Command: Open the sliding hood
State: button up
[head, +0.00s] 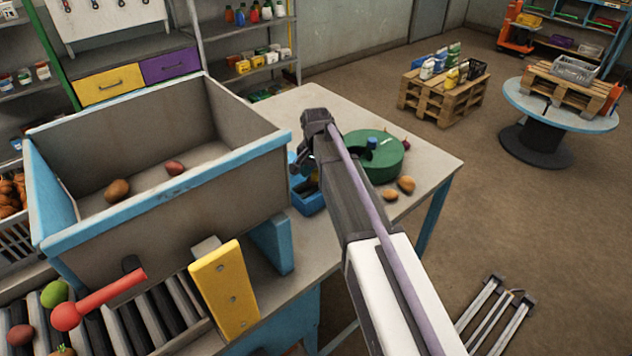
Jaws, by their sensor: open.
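No part is plainly recognisable as a sliding hood. A green round drum-like body (385,167) with a small blue knob (372,143) stands on the grey table, and it may bear the hood. Its left side is partly hidden by my arm. My gripper (303,166) is open, above the table just left of the green body and over a small blue tray (311,206). It appears to hold nothing. My arm reaches up from the lower right and covers part of the tray.
A large grey hopper with a blue rim (180,188) stands close on the left, holding two potatoes. A red lever (98,300) and a yellow block (225,290) are at its front, above rollers. The table's right corner (440,160) is clear.

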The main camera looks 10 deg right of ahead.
jog(key=shift+r, duration=0.1)
grip_shut()
jog(key=w+a, duration=0.1)
jog(key=w, duration=0.2)
jog(key=w+a, duration=0.2)
jog(key=w, duration=0.1)
jog(key=w+a, duration=0.1)
jog(key=w, duration=0.2)
jog(key=shift+w+a, duration=0.1)
jog(key=shift+a, duration=0.3)
grip_release()
